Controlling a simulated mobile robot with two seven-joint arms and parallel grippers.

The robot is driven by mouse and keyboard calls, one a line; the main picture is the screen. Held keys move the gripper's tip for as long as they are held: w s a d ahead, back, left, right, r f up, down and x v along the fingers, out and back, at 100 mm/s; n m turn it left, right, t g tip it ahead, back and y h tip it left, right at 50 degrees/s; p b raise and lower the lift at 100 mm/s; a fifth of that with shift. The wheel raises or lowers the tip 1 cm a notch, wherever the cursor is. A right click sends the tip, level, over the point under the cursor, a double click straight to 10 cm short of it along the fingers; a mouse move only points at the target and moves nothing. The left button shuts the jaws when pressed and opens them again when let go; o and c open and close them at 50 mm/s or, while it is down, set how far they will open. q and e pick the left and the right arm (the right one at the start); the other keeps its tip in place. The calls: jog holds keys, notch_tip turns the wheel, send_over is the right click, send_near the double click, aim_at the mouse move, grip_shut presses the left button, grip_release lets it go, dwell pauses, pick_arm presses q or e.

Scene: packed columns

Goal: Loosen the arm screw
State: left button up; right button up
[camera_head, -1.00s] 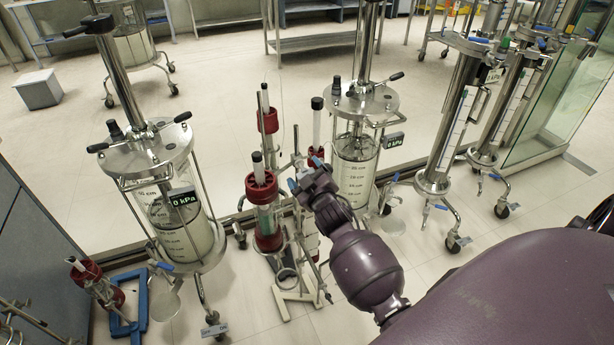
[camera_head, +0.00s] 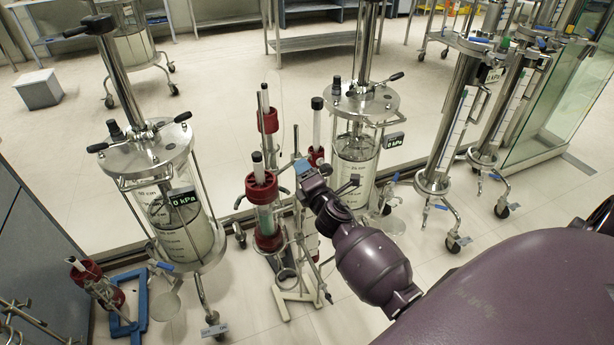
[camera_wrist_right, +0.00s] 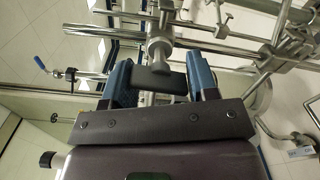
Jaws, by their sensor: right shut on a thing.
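The arm screw (camera_wrist_right: 158,80) has a dark, flat head on a silver shaft at a clamp on a metal rod (camera_wrist_right: 195,42), in the right wrist view. My right gripper (camera_wrist_right: 160,78) has its blue fingers on both sides of that dark head and is shut on it. In the head view my right gripper (camera_head: 304,168) is at the upper part of a metal stand (camera_head: 298,292), beside red-capped columns. The screw is hidden there by the gripper. My left gripper is not in view.
A red-capped glass column (camera_head: 264,215) stands close left of my right gripper. Large pressure columns stand at left (camera_head: 160,200) and behind right (camera_head: 360,150). A blue frame (camera_head: 140,300) lies at lower left. Open floor lies at the back.

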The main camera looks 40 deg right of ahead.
jog(key=o, duration=0.9)
jog(key=shift+n, duration=0.3)
jog(key=shift+o, duration=0.2)
jog(key=v, duration=0.7)
jog(key=shift+p, duration=0.4)
